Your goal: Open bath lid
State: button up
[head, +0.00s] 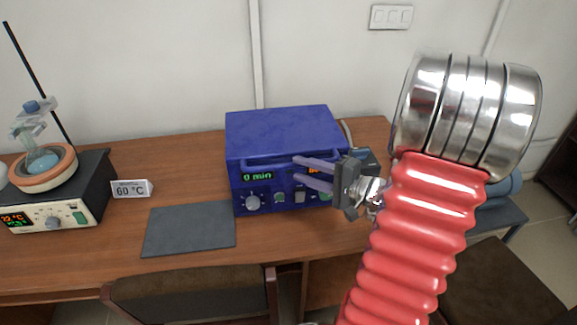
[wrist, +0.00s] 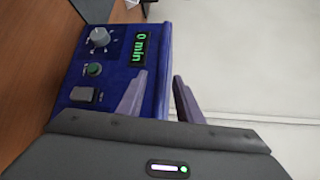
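The bath is a blue box (head: 285,135) on the wooden table, with a flat blue lid (head: 283,123) on top that looks closed. A handle bar (head: 265,159) runs along the upper front edge. Its front panel has a green "0 min" display, a knob and buttons; the panel also shows in the wrist view (wrist: 112,68). My gripper (head: 296,169) is in front of the right part of the panel, near the handle, with its two purple fingers apart. In the wrist view the fingers (wrist: 157,88) are also apart with nothing held between them. Whether a finger touches the bath I cannot tell.
A dark grey mat (head: 189,229) lies left of the bath. A "60 °C" sign (head: 131,189) stands behind it. A heater with a flask in a ring (head: 52,200) is at the far left. Chairs (head: 190,299) stand at the table's front edge.

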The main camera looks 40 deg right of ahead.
aim_at(294, 167)
jog(key=shift+x, duration=2.45)
jog(key=shift+c, duration=0.3)
grip_shut()
jog(key=shift+a, duration=0.1)
